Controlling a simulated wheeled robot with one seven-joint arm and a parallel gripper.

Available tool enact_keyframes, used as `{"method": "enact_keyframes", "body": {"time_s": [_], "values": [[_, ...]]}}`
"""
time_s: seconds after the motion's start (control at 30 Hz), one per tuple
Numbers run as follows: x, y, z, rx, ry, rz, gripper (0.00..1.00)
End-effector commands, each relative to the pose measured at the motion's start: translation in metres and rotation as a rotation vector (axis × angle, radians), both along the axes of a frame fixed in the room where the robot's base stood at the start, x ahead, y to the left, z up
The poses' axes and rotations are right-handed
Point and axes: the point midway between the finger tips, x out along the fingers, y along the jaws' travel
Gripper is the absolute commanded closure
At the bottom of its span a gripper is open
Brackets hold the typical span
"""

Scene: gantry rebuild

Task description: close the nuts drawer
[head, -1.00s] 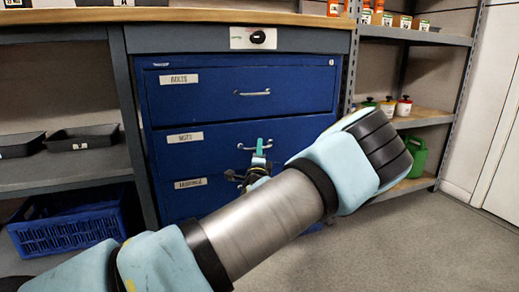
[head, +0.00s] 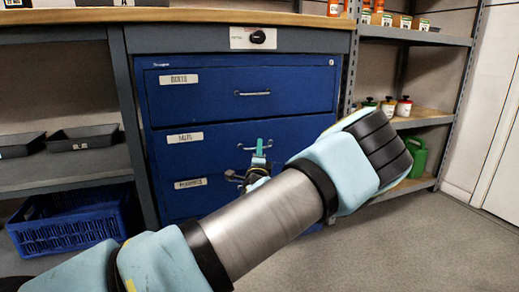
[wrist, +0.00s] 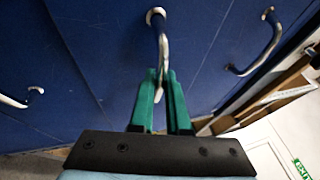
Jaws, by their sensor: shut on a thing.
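The nuts drawer (head: 215,151) is the middle one in a blue cabinet, below the top drawer. Its front looks about level with the other drawers; I cannot tell if a small gap stays. My gripper (head: 259,148) is at the drawer's front, at its handle. In the wrist view, the green fingers of my gripper (wrist: 162,84) are shut on the metal handle (wrist: 162,38) of the drawer. My forearm hides the lower right of the cabinet.
The top drawer (head: 215,99) has its own handle (head: 253,93) and looks shut. The bottom drawer (head: 176,204) is partly hidden by my arm. Shelves with a blue crate (head: 68,228) stand at left, and a metal rack with a green can (head: 417,157) at right. Floor is clear at right.

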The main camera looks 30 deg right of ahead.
Motion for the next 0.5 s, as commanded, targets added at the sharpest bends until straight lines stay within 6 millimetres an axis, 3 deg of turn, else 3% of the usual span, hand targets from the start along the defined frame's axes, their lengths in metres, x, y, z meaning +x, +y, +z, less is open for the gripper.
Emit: {"method": "enact_keyframes", "body": {"time_s": [0.5], "values": [[0.0067,-0.0004,0.0002,-0.001,0.001,0.001,1.00]]}}
